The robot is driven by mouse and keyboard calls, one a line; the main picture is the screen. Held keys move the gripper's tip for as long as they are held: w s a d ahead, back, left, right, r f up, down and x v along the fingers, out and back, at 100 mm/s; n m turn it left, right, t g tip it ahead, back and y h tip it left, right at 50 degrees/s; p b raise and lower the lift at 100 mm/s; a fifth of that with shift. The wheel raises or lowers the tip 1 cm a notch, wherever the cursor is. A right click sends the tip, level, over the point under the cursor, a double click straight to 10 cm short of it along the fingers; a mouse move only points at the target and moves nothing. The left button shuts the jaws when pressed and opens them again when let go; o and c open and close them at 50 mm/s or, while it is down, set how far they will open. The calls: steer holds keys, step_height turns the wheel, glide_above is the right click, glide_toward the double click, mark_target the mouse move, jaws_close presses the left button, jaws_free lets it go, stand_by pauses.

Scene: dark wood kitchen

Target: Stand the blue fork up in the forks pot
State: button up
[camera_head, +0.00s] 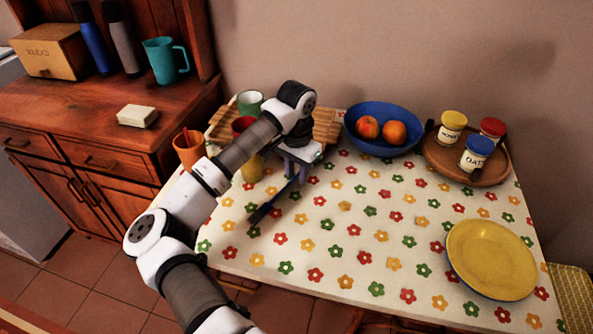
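The dark blue fork (267,208) is in the head view, left of the table's middle. Its tines point to the lower left and its handle runs up to my gripper (296,177). My gripper points down at the handle end; the picture is too small to tell whether its fingers are closed on the handle or only around it. An orange pot (188,153) with a red utensil in it stands at the table's left edge. A yellow pot (252,169) and a red pot (241,125) are partly hidden by my arm. No label shows which one is the forks pot.
A green cup (250,101) and wooden trays (326,126) are behind my arm. A blue bowl (383,149) with fruit, a round tray (436,162) with jars and a yellow plate (490,258) lie to the right. The flowered table's middle (365,235) is clear.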

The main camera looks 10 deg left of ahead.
step_height(320, 180, up, 12)
steer(key=b, duration=0.1)
steer(key=shift+r, duration=0.15)
stand_by(0.4)
stand_by(0.4)
